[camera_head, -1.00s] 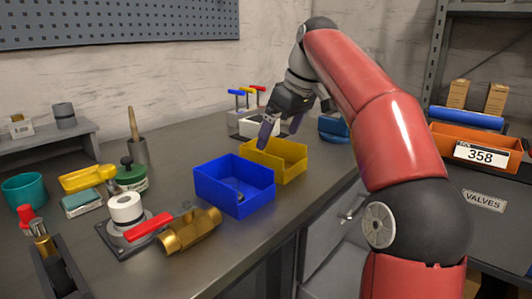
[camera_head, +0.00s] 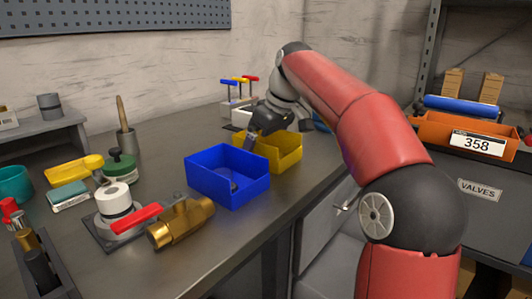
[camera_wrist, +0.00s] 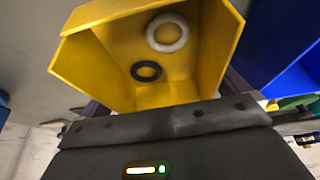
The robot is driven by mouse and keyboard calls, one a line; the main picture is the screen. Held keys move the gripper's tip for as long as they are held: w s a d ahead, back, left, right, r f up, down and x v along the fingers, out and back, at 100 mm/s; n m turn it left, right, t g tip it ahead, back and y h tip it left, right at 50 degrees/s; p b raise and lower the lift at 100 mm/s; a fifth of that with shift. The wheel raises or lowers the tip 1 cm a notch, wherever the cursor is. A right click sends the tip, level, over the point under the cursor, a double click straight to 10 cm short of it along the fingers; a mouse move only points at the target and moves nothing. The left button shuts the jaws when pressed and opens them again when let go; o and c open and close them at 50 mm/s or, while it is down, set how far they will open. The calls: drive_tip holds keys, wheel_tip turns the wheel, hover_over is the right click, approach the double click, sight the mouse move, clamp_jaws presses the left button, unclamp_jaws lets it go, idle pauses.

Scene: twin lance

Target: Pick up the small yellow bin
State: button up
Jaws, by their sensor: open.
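The small yellow bin (camera_head: 287,152) stands on the grey workbench, behind and to the right of the blue bin (camera_head: 228,187). In the wrist view the yellow bin (camera_wrist: 110,58) fills the upper middle, with a pale ring (camera_wrist: 167,32) and a black ring (camera_wrist: 146,71) inside it. My gripper (camera_head: 262,130) is open and low over the yellow bin's back left part. One finger shows by the bin's left side; the other is hidden in the head view. In the wrist view, dark purple finger parts show at both sides of the bin; I cannot tell whether they touch it.
The blue bin stands close beside the yellow one and also shows in the wrist view (camera_wrist: 292,78). A brass valve with a red handle (camera_head: 180,222) lies in front. Colored-handled tools in a stand (camera_head: 238,98) are behind my gripper. The bench's right edge is near the bin.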

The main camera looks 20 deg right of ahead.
drive_tip(key=shift+f, duration=0.25)
idle(0.3)
drive_tip(key=c, duration=0.7)
drive_tip(key=shift+c, duration=0.2)
drive_tip(key=shift+r, duration=0.15)
